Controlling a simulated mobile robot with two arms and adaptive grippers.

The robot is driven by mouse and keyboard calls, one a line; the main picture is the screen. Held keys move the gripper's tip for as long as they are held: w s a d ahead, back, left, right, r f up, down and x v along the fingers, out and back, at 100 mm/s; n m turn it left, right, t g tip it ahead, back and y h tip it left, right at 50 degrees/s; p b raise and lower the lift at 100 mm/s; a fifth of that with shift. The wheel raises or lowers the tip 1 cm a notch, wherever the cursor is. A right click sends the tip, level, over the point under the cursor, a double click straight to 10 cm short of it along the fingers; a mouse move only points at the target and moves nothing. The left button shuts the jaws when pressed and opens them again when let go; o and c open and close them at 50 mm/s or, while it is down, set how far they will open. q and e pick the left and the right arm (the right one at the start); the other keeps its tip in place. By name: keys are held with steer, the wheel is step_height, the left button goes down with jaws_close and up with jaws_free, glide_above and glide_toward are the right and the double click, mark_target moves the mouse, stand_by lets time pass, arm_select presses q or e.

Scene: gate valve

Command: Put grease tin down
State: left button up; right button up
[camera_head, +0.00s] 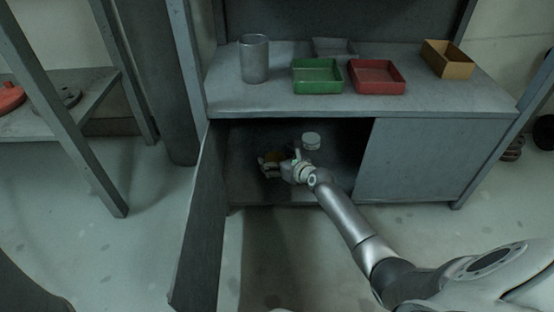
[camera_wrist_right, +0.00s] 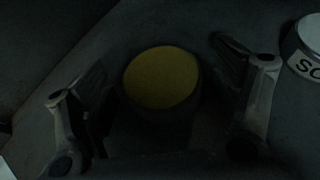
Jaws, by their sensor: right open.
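A round tin with a yellow top (camera_wrist_right: 162,78), which I take to be the grease tin, stands inside the open cabinet. In the head view only a little of its yellow (camera_head: 273,156) shows beside my gripper. My right gripper (camera_head: 270,163) reaches into the cabinet. In the right wrist view its open fingers (camera_wrist_right: 165,100) stand on either side of the tin, with dark gaps between them and it. The tin's lower part is in shadow, and I cannot tell what touches it there. My left gripper is not in view.
A pale tin (camera_head: 311,141) is close by in the cabinet; its label, partly cut off, shows in the wrist view (camera_wrist_right: 306,48). The cabinet door (camera_head: 200,225) hangs open at left. The bench top (camera_head: 300,106) above bears a metal cup (camera_head: 254,60) and several trays.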

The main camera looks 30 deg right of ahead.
steer(key=p+v, duration=0.8)
steer(key=v, duration=0.3)
steer(key=shift+r, duration=0.2)
steer(key=shift+s, duration=0.5)
